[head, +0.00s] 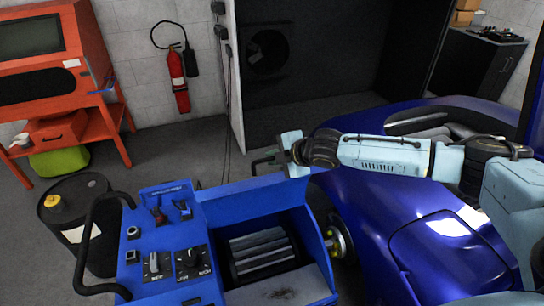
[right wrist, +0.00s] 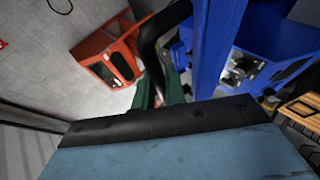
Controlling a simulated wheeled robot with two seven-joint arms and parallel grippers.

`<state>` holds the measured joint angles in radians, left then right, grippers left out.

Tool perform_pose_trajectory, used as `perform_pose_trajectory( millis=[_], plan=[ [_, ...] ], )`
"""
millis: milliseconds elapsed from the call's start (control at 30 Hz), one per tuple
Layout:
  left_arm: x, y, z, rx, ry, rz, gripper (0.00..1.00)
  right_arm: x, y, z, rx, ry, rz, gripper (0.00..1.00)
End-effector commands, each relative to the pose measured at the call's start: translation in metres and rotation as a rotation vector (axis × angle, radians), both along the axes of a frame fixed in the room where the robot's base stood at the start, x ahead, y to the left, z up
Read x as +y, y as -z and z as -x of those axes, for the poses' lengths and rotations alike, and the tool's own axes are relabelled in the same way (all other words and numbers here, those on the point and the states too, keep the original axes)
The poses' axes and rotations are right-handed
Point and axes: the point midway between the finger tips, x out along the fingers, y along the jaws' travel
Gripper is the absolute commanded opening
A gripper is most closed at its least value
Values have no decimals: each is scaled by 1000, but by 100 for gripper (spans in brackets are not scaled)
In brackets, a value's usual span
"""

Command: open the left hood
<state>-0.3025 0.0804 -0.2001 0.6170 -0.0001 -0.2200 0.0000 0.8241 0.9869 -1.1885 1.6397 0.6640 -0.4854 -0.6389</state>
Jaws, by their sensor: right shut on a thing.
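The blue hub dynamometer (head: 210,225) stands at the lower middle of the head view, with a control panel and an open bay showing dark ribbed parts (head: 264,254). A blue panel (head: 262,199) rises along the bay's far side; I cannot tell for sure that it is the left hood. My right gripper (head: 272,158) is just beyond that panel's top edge, shut on a black handle (head: 257,165). In the right wrist view the curved black handle (right wrist: 152,50) runs between the green fingers (right wrist: 162,92), beside a blue edge (right wrist: 213,50). My left gripper is not in view.
A dark blue car (head: 375,220) stands close on the right, under my right arm. A second black handle (head: 90,225) and a black drum (head: 75,205) are at the left. An orange cabinet (head: 90,60) and a fire extinguisher (head: 178,80) are at the back.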

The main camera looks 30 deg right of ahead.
Motion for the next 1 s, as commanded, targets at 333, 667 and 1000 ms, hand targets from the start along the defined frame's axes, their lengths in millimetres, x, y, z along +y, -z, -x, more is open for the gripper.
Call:
perform_pose_trajectory(
  millis=[333, 667, 1000],
  plan=[
    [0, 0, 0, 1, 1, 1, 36, 2, 8, 4, 17, -3, 0, 0],
    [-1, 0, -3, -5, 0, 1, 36, 2, 5, 3, 12, -3, 0, 22],
    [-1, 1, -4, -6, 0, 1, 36, -2, -1, 8, 8, -1, 0, 22]
  ],
)
